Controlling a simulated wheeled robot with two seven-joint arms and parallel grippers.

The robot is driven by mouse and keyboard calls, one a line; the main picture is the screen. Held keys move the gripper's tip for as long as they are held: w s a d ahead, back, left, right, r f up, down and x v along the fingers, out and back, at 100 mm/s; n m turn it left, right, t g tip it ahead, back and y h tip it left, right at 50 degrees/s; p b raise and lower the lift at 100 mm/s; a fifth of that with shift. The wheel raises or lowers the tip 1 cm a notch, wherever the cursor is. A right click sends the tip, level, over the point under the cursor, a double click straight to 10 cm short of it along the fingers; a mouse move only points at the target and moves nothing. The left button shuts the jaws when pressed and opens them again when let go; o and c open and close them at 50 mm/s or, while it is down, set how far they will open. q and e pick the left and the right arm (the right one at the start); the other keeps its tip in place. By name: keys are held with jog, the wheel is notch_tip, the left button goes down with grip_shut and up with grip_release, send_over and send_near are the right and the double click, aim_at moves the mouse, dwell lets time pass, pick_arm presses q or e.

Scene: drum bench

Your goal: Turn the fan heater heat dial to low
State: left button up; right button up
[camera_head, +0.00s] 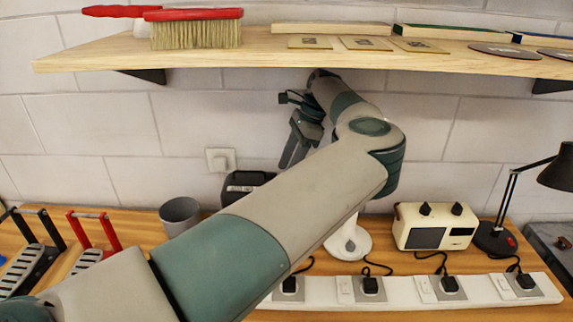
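A cream box-shaped appliance (433,227) with a dark front panel stands on the bench at the right. It looks like the fan heater. Two black knobs, a left one (425,208) and a right one (457,208), sit on its top; their labels and settings are too small to read. My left arm crosses the view from the lower left. My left gripper (291,155) hangs near the wall below the shelf, well left of the appliance and higher. It holds nothing that I can see, and its finger gap is unclear. My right gripper is out of view.
A wooden shelf (290,57) with a red brush (196,28) overhangs the bench. A white power strip (400,291) with several plugs runs along the front. A black lamp (495,238) stands right of the appliance, and a white round-based object (348,243) left of it. A grey cup (180,213) is farther left.

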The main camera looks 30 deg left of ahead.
pick_arm(q)
jog(key=shift+s+a+f, duration=0.15)
jog(key=shift+f, duration=0.4)
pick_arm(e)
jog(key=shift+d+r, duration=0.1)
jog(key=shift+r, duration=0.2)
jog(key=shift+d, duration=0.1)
pick_arm(q)
jog(key=c, duration=1)
jog(key=shift+f+n+b, duration=0.2)
jog(key=shift+n+b, duration=0.2)
jog(key=shift+b, duration=0.35)
jog(key=shift+c, duration=0.2)
jog(key=shift+a+n+g+h+b, duration=0.2)
jog(key=shift+n+g+h+b, duration=0.15)
jog(key=shift+n+b, duration=0.7)
jog(key=shift+r+n+h+b, duration=0.1)
jog(key=shift+n+h+b, duration=0.15)
jog(key=shift+n+b, duration=0.5)
jog(key=shift+r+n+g+h, duration=0.1)
jog(key=shift+n+g+h, duration=0.2)
jog(key=shift+n, duration=0.4)
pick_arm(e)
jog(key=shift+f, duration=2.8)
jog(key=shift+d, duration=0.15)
